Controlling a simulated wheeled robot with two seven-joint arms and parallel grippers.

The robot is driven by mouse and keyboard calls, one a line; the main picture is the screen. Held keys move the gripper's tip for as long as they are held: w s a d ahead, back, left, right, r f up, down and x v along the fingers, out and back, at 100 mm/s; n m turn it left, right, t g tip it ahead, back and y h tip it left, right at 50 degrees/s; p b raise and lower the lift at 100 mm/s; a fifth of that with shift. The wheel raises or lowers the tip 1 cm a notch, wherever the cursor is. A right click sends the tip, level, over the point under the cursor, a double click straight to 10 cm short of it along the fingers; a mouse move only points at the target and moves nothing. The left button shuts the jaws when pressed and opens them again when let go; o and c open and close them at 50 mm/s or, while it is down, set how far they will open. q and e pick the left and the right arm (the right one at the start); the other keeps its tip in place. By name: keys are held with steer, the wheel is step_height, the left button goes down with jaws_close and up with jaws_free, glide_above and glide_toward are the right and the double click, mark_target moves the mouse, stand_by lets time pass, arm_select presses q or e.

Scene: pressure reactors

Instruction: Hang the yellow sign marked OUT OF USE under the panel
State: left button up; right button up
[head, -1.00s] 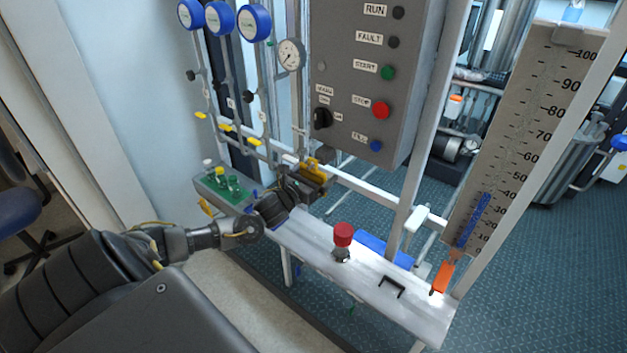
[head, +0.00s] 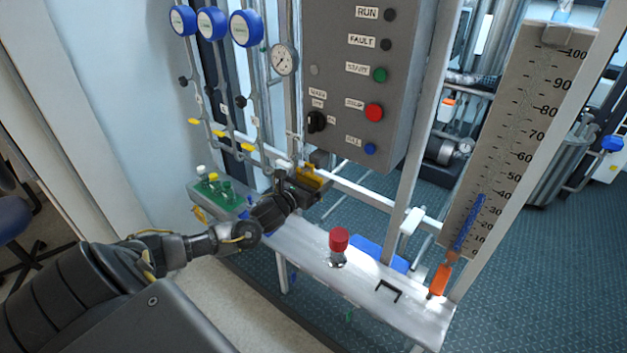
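The grey panel (head: 340,75) with labelled buttons and a black knob stands upright at the upper middle. A small yellow piece, likely the sign (head: 308,177), shows just below the panel's lower left corner, at the tip of my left gripper (head: 300,188). Its lettering cannot be read. The gripper covers part of it, and I cannot tell whether the fingers are closed on it or only beside it. A small dark block (head: 319,158) sits just under the panel edge, above the yellow piece. My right gripper is out of view.
Blue gauges (head: 212,23) and a tall scale (head: 510,130) flank the panel.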

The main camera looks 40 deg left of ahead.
arm_select(q)
steer(key=shift+o, duration=1.1)
steer(key=shift+s+f, duration=0.15)
steer(key=shift+s, duration=0.2)
steer(key=s+b, duration=0.3)
steer(key=s, duration=0.7)
steer(key=shift+d, duration=0.15)
